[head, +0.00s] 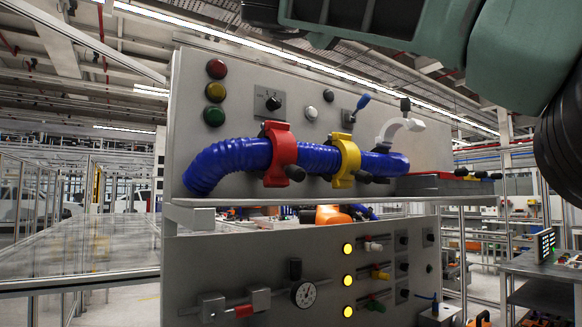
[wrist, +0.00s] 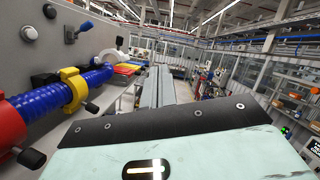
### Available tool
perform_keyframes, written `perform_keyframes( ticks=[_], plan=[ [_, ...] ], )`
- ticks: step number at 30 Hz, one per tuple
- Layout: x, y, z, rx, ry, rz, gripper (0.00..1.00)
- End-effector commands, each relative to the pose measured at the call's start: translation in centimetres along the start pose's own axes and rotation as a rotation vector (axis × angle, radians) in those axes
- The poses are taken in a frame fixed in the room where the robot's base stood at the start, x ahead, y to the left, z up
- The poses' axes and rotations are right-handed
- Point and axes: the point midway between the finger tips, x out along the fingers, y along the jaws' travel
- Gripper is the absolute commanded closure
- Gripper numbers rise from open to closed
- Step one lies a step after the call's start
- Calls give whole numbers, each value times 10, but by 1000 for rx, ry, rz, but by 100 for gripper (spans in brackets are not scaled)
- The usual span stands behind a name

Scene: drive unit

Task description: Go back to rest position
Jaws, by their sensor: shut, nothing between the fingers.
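My gripper (wrist: 158,124) shows at the bottom of the wrist view as a pale green body with a black, screwed front edge. It is shut and holds nothing; its fingertips are not clearly seen. It is apart from the panel, which stands to its left. In the head view my green arm crosses the top right corner, and the gripper is out of frame. A blue ribbed hose (head: 232,158) runs along the grey panel (head: 330,95), with a red clamp (head: 281,154) and a yellow clamp (head: 346,160) around it. A white clamp (head: 399,127) stands open-sided near its right end.
Red, yellow and green lamps (head: 215,91) and black knobs sit on the panel. A lower panel (head: 240,265) carries a gauge (head: 304,293), lit yellow lamps and small valves. A dark workbench (head: 540,285) stands at right. Right of the panel, the wrist view shows open space.

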Motion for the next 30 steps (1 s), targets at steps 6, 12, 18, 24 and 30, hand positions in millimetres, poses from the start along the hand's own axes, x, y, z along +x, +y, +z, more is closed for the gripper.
perform_keyframes(
  ticks=[6, 12, 18, 24, 30],
  plan=[
    [-9, 18, 15, -93, -149, 28, 100],
    [-32, 51, 32, -243, -373, 77, 100],
    [-82, 109, 35, -489, -708, 166, 100],
    [-169, 190, -18, -844, -1148, 319, 100],
    [-245, 244, -120, -1154, -1514, 494, 100]
  ],
)
